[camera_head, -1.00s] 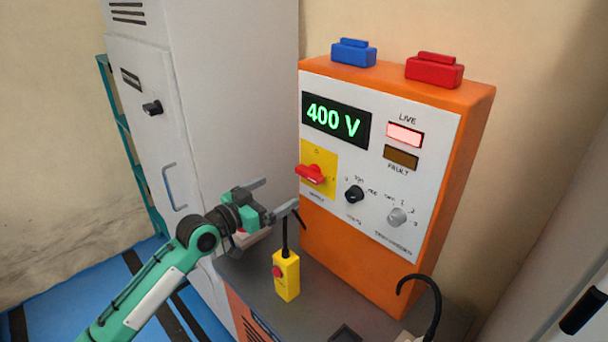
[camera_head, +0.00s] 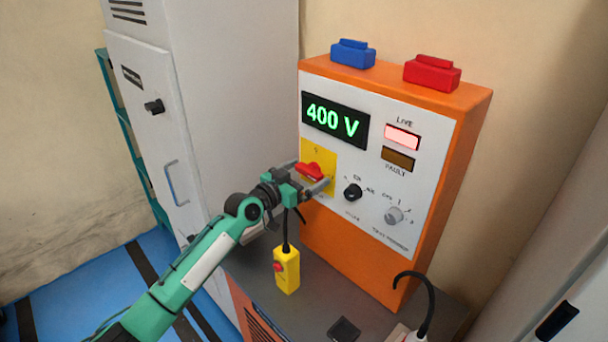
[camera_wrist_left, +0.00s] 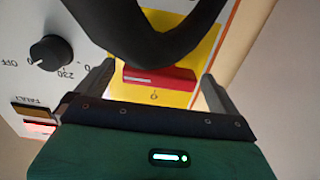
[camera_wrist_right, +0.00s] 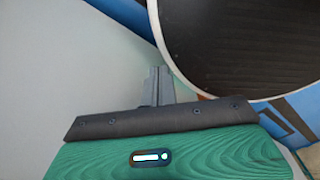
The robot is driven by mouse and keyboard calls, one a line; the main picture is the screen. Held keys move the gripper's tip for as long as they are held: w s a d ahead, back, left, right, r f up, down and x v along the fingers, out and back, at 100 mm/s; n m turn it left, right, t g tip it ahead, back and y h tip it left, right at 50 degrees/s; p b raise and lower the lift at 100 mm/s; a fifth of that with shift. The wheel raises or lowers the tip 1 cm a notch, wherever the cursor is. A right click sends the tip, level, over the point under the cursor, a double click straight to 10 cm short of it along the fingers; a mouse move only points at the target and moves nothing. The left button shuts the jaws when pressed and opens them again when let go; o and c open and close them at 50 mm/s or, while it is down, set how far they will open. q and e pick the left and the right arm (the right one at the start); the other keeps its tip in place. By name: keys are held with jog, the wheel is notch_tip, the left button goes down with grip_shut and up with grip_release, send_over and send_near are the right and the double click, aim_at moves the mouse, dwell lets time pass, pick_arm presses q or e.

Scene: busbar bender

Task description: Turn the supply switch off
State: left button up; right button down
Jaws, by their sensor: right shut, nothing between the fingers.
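The supply switch is a red handle (camera_head: 311,171) on a yellow plate (camera_head: 328,182), low on the left of the orange unit's white front panel. The display (camera_head: 335,121) reads 400 V and the LIVE lamp (camera_head: 402,137) glows. My left gripper (camera_head: 307,177) is open at the handle, one finger on each side. In the left wrist view the red handle (camera_wrist_left: 160,78) lies between the spread fingers (camera_wrist_left: 154,88), and a dark curved shape partly covers it. Contact cannot be told. My right gripper (camera_wrist_right: 158,86) is shut and empty, away from the panel.
A black knob (camera_head: 353,192) and a grey knob (camera_head: 394,215) sit right of the switch. A yellow pendant box (camera_head: 286,270) with a red button stands below the left gripper. Blue (camera_head: 353,54) and red (camera_head: 432,73) blocks top the unit. A grey cabinet (camera_head: 230,90) stands at left.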

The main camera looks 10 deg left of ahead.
pick_arm(q)
jog(key=c, duration=0.9)
jog(key=shift+n, duration=0.3)
jog(key=n, duration=0.2)
jog(key=shift+n, duration=0.3)
jog(key=n, duration=0.3)
jog(key=shift+n, duration=0.4)
jog(key=n+p, duration=0.2)
jog(key=n, duration=0.3)
jog(key=n+p, duration=0.2)
jog(key=n, duration=0.3)
jog(key=shift+n, duration=0.6)
jog(key=o, duration=1)
